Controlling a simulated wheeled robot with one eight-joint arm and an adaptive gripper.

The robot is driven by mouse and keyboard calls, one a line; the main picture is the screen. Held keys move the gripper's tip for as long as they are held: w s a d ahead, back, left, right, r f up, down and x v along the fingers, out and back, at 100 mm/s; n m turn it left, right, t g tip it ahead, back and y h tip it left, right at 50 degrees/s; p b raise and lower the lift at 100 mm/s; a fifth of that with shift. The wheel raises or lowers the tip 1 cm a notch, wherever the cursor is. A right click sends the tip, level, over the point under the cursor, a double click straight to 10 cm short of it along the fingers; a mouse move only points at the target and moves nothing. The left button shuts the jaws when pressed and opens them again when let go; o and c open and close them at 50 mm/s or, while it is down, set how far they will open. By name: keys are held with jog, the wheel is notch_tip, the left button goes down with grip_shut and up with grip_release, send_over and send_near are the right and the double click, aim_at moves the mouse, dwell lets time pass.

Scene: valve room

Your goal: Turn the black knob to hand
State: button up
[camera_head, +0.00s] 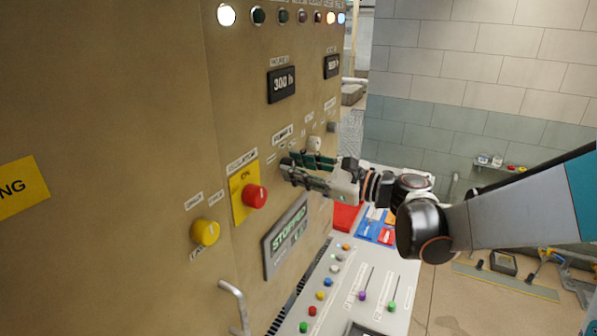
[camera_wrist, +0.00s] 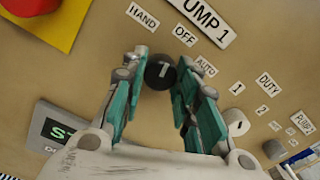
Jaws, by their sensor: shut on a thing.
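The black knob (camera_wrist: 160,74) sits on the tan panel in the wrist view, with a short white mark on its face. The labels HAND (camera_wrist: 143,17), OFF (camera_wrist: 185,35) and AUTO (camera_wrist: 206,67) lie around it, under a PUMP 1 plate (camera_wrist: 203,22). The white mark runs roughly up and down in the picture; I cannot tell exactly which label it points at. My gripper (camera_wrist: 162,78) has its green fingers on either side of the knob and is shut on it. In the head view my gripper (camera_head: 287,170) reaches the panel and hides the knob.
A red emergency button (camera_head: 255,196) on a yellow plate and a yellow knob (camera_head: 205,232) are left of my gripper. A STOPPED display (camera_head: 288,238) is below it. A sloped console (camera_head: 345,300) stands below.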

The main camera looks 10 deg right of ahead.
jog(key=n+b, duration=0.1)
jog(key=n, duration=0.4)
jog(key=shift+n+b, duration=0.4)
dwell(0.4)
jog(key=o, duration=1.1)
jog(key=v, duration=1.2)
jog(key=shift+d+f, duration=0.1)
jog(key=shift+w, duration=0.1)
